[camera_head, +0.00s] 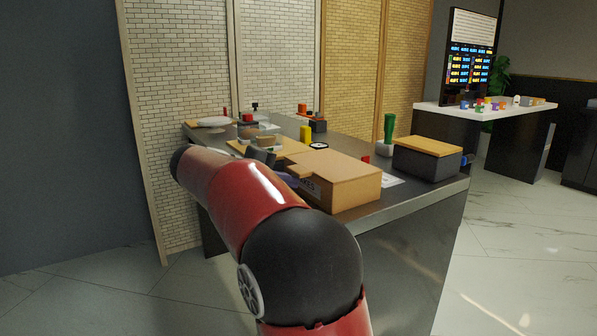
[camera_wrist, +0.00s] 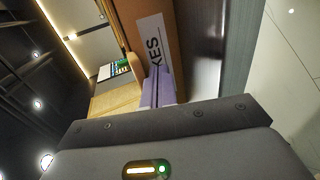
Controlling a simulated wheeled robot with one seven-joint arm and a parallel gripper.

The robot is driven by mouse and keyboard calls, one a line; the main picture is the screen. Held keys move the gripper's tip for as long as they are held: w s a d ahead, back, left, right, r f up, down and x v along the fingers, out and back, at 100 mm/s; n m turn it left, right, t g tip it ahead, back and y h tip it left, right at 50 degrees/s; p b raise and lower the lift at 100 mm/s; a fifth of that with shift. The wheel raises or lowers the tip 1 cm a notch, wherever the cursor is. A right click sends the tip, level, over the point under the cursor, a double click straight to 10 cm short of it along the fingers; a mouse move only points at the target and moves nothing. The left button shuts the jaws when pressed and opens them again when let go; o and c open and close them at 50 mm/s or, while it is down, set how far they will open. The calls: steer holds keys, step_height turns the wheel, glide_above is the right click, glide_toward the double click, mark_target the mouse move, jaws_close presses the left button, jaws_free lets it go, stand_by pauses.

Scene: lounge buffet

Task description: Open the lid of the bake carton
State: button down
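The bake carton (camera_head: 352,194) is a brown cardboard box on the near part of the dark counter in the head view. Its lid (camera_head: 335,172) lies flat and looks closed, with a small tab (camera_head: 297,173) sticking out at the left. In the wrist view the carton's side (camera_wrist: 128,14) shows a white label ending in "KES". My gripper (camera_wrist: 158,86) has purple fingers that look shut together, close beside the labelled side. I see nothing between them, and cannot tell whether they touch the carton. In the head view my arm partly hides the gripper.
A dark box with a tan top (camera_head: 428,146) stands right of the carton. A green cylinder (camera_head: 389,127) and a yellow one (camera_head: 305,134) stand behind it. A wooden board (camera_head: 240,150) lies to the left. The floor right of the counter (camera_head: 404,209) is clear.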

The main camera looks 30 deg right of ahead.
mark_target(297, 169)
step_height(297, 169, up, 3)
steer(key=p, duration=0.3)
steer(key=shift+a+r, duration=0.1)
steer(key=shift+r, duration=0.05)
steer(key=r, duration=0.3)
steer(key=shift+d, duration=0.2)
stand_by(0.4)
steer(key=shift+r, duration=0.15)
steer(key=shift+d+r, duration=0.3)
steer(key=shift+r, duration=0.4)
steer(key=shift+d+r, duration=0.25)
steer(key=shift+r, duration=0.5)
